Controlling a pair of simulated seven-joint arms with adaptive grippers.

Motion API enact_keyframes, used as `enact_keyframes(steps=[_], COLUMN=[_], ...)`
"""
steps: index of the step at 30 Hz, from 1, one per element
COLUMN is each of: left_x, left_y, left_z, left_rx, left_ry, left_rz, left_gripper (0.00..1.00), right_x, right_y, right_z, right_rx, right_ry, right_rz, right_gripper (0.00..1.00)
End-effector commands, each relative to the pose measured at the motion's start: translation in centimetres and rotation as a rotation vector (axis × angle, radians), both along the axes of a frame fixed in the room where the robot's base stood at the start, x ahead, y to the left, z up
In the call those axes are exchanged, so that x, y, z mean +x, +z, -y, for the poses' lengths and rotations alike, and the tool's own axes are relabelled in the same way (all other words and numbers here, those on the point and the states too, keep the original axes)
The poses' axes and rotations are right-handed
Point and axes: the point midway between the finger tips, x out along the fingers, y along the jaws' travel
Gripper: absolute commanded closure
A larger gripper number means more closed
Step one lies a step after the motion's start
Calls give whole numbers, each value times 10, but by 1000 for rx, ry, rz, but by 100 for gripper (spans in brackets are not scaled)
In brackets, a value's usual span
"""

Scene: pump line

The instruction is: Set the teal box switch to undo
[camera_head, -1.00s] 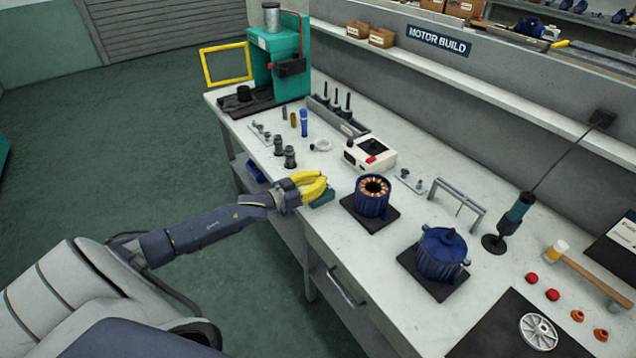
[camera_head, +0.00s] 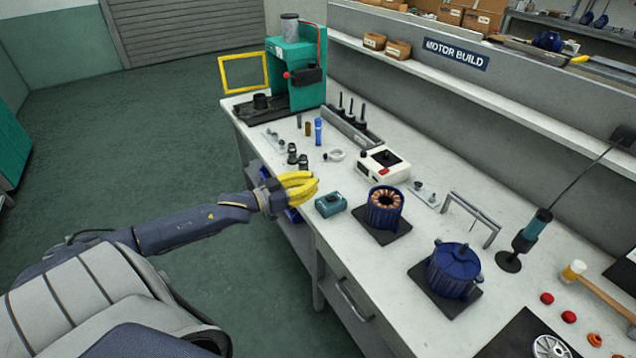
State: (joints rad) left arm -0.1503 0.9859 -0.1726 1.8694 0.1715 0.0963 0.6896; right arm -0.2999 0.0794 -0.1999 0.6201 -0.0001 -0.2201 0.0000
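A small teal box (camera_head: 330,204) sits on the bench near its front edge, left of the blue motor housing with copper windings (camera_head: 384,207). A dark patch shows on its top; the switch and its setting are too small to read. My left gripper (camera_head: 312,186), with yellow fingers, is just left of and behind the teal box in the picture, over the bench's front edge. My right gripper is not in view.
A white tester box (camera_head: 383,165) stands behind the teal box. Dark fittings (camera_head: 297,158) stand behind my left gripper. A teal press (camera_head: 294,75) is at the far end. A second blue motor housing (camera_head: 453,268) is nearer, to the right.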

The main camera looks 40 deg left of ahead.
Motion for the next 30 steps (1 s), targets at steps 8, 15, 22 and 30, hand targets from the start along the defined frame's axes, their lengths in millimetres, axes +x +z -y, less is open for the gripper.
enact_keyframes(steps=[8, 15, 22, 30], left_x=[-8, -8, -8, -4], left_y=[4, 5, 5, -15], left_z=[-3, -3, -3, -25], left_rx=[0, 0, 1, 170], left_ry=[-1, -1, -1, 38], left_rz=[0, 0, 0, 13], left_gripper=[100, 100, 100, 100], right_x=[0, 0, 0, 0], right_y=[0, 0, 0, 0], right_z=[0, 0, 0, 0], right_rx=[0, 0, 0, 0], right_ry=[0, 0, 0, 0], right_rz=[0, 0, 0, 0], right_gripper=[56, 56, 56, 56])
